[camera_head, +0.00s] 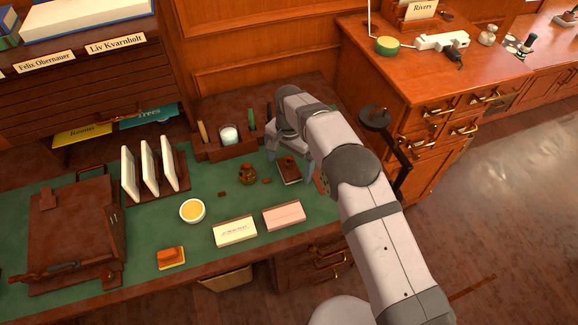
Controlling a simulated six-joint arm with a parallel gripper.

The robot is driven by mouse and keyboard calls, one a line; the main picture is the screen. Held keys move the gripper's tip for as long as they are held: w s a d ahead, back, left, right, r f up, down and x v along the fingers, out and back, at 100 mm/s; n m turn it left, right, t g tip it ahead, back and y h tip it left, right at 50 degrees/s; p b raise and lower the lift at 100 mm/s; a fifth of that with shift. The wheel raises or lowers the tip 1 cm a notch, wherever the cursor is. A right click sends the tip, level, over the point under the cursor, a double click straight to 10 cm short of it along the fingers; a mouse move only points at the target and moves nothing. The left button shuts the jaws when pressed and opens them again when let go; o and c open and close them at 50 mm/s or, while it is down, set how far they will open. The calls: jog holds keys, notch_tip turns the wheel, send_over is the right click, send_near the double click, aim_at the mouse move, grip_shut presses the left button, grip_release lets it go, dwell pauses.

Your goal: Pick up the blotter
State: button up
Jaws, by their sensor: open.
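A small dark brown block with a round knob on top and a pale lower edge (289,174) lies on the green desk top (215,182). It looks like the blotter, though its rocker shape cannot be made out. My gripper (291,157) points down at its far side, with the fingers apart. The fingertips are close to the block, but I cannot tell whether they touch it. Part of its far side is hidden by my gripper.
A wooden holder (222,153) with a white candle-like jar stands behind left. A round brown-green pot (248,174) is left of the block. Pale pink (284,216) and cream (235,232) boxes lie in front. A dark lamp-like stand (374,117) is right.

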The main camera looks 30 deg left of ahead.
aim_at(289, 159)
jog(key=shift+f, duration=0.1)
jog(key=c, duration=1)
jog(key=shift+c, duration=0.2)
notch_tip(289, 159, up, 10)
jog(key=shift+r+b, duration=0.1)
jog(key=shift+b, duration=0.85)
